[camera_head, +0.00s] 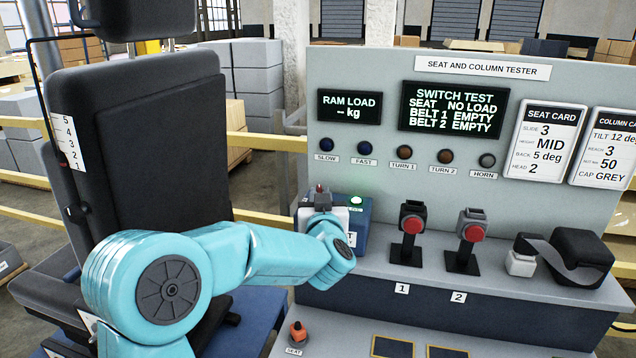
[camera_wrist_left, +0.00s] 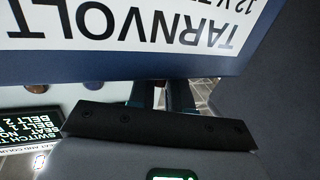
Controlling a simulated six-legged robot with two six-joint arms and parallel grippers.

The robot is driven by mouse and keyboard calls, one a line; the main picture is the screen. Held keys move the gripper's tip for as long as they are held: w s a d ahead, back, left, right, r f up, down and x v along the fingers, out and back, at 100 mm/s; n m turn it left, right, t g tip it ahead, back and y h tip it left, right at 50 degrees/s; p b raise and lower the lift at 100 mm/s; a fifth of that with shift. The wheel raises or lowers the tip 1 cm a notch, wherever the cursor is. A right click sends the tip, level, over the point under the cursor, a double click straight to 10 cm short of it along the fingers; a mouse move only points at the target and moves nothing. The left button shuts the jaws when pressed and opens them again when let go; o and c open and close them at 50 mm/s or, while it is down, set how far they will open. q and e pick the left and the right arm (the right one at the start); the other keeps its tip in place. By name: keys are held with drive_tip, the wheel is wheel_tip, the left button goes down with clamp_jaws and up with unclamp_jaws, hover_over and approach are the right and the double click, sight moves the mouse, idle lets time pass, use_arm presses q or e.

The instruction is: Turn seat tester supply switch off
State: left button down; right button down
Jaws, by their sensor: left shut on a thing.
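The supply is a blue box (camera_head: 366,222) on the tester's bench, behind my left wrist. Its green lamp (camera_head: 356,199) is lit on top. Its white label, reading TARNVOLT 12 V, fills the top of the left wrist view, upside down. The supply switch (camera_head: 320,187) is a small reddish lever on the box top, its tip showing just above my gripper. My left gripper (camera_head: 321,198) is shut on the switch; its fingers also show in the left wrist view (camera_wrist_left: 166,96). The switch's lower part is hidden. My right gripper is not in view.
The tester panel (camera_head: 470,200) stands behind, its screens lit. Two buckle stands with red buttons (camera_head: 411,224) (camera_head: 473,232) and a black belt reel (camera_head: 580,258) are to the right. A black seat (camera_head: 150,140) stands left. An orange knob (camera_head: 298,330) is in front.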

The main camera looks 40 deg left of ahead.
use_arm(q)
drive_tip(key=n+g+y+p, duration=0.2)
drive_tip(key=g, duration=0.1)
drive_tip(key=n+g+y+p, duration=0.1)
drive_tip(key=shift+w+d+r+n+g, duration=0.2)
drive_tip(key=shift+w+d+n+g, duration=0.1)
drive_tip(key=shift+w+n, duration=0.1)
drive_tip(key=shift+w+f+n+g+y+p, duration=0.15)
drive_tip(key=shift+n+g+y+p, duration=0.35)
drive_tip(key=shift+n+g+p, duration=0.5)
drive_tip(key=shift+g, duration=0.3)
drive_tip(key=c, duration=1.1)
unclamp_jaws()
drive_tip(key=shift+a, duration=0.1)
drive_tip(key=shift+c, duration=0.2)
drive_tip(key=b+v, duration=0.2)
drive_tip(key=v, duration=1.4)
drive_tip(key=shift+d+b, duration=0.2)
drive_tip(key=shift+b, duration=0.2)
